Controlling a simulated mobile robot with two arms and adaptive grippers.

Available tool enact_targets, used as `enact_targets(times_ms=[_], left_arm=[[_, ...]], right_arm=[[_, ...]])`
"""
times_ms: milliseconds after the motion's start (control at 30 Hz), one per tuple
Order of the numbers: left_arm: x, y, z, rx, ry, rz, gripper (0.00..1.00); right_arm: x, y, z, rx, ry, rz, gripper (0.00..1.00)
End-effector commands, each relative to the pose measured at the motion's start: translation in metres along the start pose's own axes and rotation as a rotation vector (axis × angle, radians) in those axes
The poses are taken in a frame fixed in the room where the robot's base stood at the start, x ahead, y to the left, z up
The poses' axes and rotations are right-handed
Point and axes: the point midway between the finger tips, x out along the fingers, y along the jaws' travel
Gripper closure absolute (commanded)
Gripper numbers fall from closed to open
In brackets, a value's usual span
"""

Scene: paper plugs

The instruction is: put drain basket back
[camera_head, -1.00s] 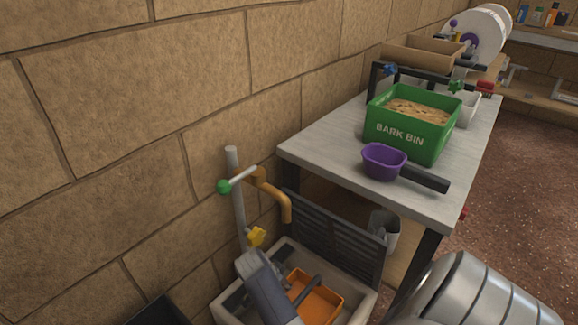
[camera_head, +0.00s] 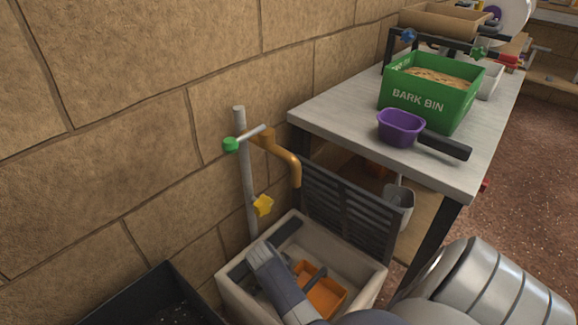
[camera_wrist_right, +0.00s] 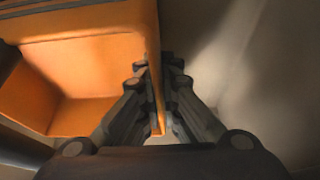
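The orange drain basket (camera_head: 322,292) sits low inside the pale sink basin (camera_head: 374,283), partly hidden by my right arm. A dark bar crosses it. In the right wrist view the basket (camera_wrist_right: 85,65) fills the left side. My right gripper (camera_wrist_right: 162,90) has one finger on each side of the basket's thin wall and is closed on it. In the head view the fingers cannot be made out clearly. My left gripper is not in view.
A dark slatted grate (camera_head: 352,207) stands upright behind the sink. A pipe with an orange spout (camera_head: 284,155) rises beside the wall. The table (camera_head: 340,115) holds a green bark bin (camera_head: 430,92) and purple scoop (camera_head: 400,127). A black tray (camera_head: 165,297) is lower left.

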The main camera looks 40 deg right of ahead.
Motion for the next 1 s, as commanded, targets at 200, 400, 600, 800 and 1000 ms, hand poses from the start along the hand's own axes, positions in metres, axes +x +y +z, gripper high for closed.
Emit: enact_targets(times_ms=[200,400,600,800,1000], left_arm=[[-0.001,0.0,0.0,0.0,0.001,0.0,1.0],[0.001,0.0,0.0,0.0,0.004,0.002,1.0],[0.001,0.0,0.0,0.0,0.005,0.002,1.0],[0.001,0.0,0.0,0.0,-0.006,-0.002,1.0],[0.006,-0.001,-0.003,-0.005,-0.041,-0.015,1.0]], right_arm=[[0.002,0.0,0.001,0.0,0.0,0.0,1.0],[0.004,0.0,0.001,0.001,0.0,0.0,0.75],[0.004,0.0,0.002,0.0,0.0,0.0,0.75],[-0.003,0.0,-0.001,0.0,0.0,-0.001,0.75],[-0.023,0.0,-0.002,0.0,-0.001,0.0,0.75]])
